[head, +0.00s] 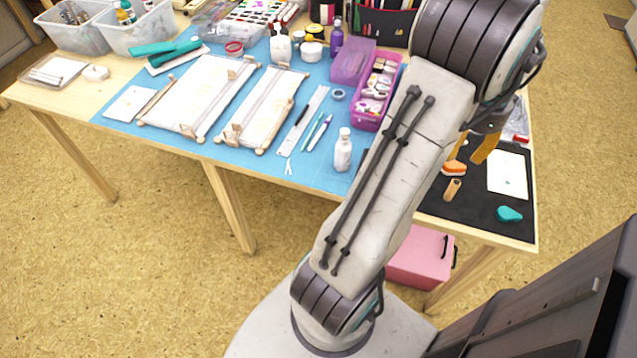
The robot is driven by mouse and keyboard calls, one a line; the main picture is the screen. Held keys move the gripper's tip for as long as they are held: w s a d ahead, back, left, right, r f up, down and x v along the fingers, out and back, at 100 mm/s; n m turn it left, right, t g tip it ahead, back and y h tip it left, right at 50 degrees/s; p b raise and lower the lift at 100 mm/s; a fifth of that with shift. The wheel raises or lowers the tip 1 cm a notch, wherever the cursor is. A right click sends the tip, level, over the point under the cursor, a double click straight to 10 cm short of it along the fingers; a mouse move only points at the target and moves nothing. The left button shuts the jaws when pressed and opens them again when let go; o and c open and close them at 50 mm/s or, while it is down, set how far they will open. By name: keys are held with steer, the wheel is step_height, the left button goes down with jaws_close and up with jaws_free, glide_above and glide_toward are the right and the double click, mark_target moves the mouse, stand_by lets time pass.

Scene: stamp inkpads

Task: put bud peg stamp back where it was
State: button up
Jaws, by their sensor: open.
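A small wooden peg (452,189), which looks like the bud peg stamp, stands on the black mat (462,213) at the right end of the table, a little tilted in the picture. The stamp's underside is hidden. My gripper (473,154) is above the mat, behind and to the right of the peg. Its orange fingers are apart and nothing shows between them; my arm covers part of it. An orange inkpad (454,168) lies just behind the peg. A teal inkpad (509,213) lies near the mat's front right. A white card (508,172) with a small mark lies behind it.
A pink organizer box (367,113) with several items and a white bottle (343,150) stand left of my arm on the blue mat (318,177). Wooden frames (195,95) lie farther left. A pink case (420,262) is under the table. Bare mat shows around the peg.

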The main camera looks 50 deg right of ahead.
steer(key=w+a+r+n+h, duration=0.1)
steer(key=w+a+r+n, duration=0.2)
steer(key=w+a+n, duration=0.45)
steer(key=w+a+r+n, duration=0.3)
steer(key=w+a+n, duration=0.2)
steer(key=w+a, duration=0.6)
steer(key=a+n+t+y, duration=0.1)
steer(key=a+n+t, duration=0.2)
steer(key=a+n, duration=1.3)
steer(key=a, duration=0.5)
steer(key=shift+w, duration=0.2)
steer(key=shift+n, duration=0.25)
step_height(320, 180, up, 6)
steer(key=p, duration=0.5)
steer(key=shift+f, duration=0.25)
